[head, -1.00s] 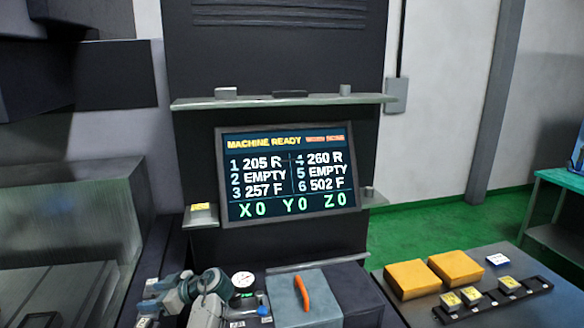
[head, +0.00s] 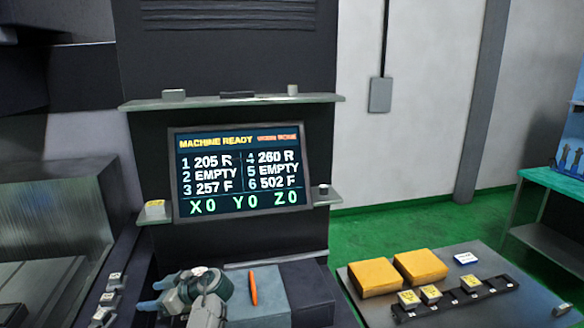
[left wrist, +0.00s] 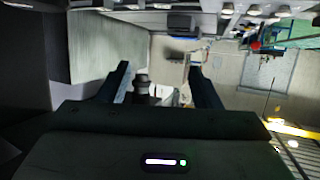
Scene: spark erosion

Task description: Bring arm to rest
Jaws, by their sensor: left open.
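My left arm shows at the bottom of the head view. Its gripper (head: 146,295) has two blue-grey fingers set apart and pointing left, with nothing seen between them. In the left wrist view the gripper (left wrist: 158,68) also has its fingers spread wide. A dark cylindrical thing shows beyond and between them, apart from the fingers. My right gripper is not in view.
The screen (head: 241,172) reads MACHINE READY. A grey block with an orange handle (head: 253,287) stands close right of my arm. Yellow blocks (head: 420,266) and a dark rack (head: 456,299) sit on the right table. Small holders (head: 108,299) line the left edge.

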